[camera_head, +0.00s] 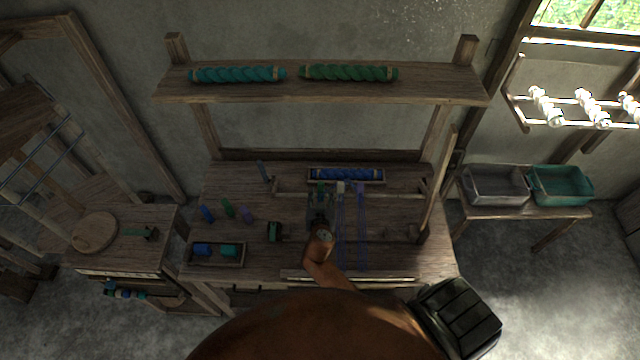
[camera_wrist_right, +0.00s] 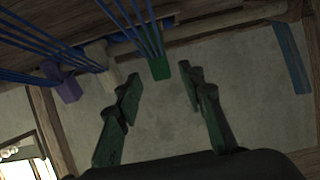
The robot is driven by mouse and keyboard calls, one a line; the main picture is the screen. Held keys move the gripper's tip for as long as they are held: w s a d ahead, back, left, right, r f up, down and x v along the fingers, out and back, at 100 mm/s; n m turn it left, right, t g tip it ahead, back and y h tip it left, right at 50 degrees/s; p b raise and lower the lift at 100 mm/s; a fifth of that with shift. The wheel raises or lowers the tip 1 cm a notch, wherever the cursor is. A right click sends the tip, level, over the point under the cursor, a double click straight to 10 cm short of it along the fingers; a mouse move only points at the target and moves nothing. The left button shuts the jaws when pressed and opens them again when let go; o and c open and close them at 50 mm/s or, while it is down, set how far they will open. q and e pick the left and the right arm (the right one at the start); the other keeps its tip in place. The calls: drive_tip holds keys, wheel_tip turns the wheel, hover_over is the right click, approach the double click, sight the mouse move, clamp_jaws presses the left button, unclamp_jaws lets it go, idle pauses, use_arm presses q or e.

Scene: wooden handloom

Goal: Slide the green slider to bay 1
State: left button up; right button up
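The green slider (camera_head: 321,188) is a small green block at the far part of the loom table, on blue threads. In the right wrist view the green slider (camera_wrist_right: 159,68) lies just beyond my fingertips, in line with the gap between them. My right gripper (camera_head: 320,203) reaches over the table, close in front of the slider. In the wrist view my right gripper (camera_wrist_right: 160,86) is open, with nothing between its green-padded fingers. A white slider (camera_head: 340,187) and a purple slider (camera_head: 360,188) stand to the right of the green one. Bay markings cannot be made out. My left gripper is not in view.
A blue yarn roll (camera_head: 346,174) lies behind the sliders. A loom post (camera_head: 437,185) stands to the right. Several small coloured pieces and a compartment tray (camera_head: 216,264) are at the left. A shelf (camera_head: 320,90) with two yarn rolls is above.

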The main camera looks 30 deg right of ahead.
sight(320, 188)
drive_tip(key=x, duration=0.4)
drive_tip(key=shift+w+f, duration=0.1)
drive_tip(key=shift+w, duration=0.15)
drive_tip(key=shift+w+d+f, duration=0.15)
drive_tip(key=shift+w+d, duration=0.05)
drive_tip(key=shift+w, duration=0.05)
drive_tip(key=shift+w+d, duration=0.1)
drive_tip(key=shift+d, duration=0.05)
drive_tip(key=shift+w+f, duration=0.1)
drive_tip(key=shift+f, duration=0.05)
drive_tip(key=shift+c, duration=1.1)
drive_tip(key=c, duration=0.5)
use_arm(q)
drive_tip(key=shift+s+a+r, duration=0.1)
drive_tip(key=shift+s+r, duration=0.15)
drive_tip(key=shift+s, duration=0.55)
use_arm(e)
clamp_jaws()
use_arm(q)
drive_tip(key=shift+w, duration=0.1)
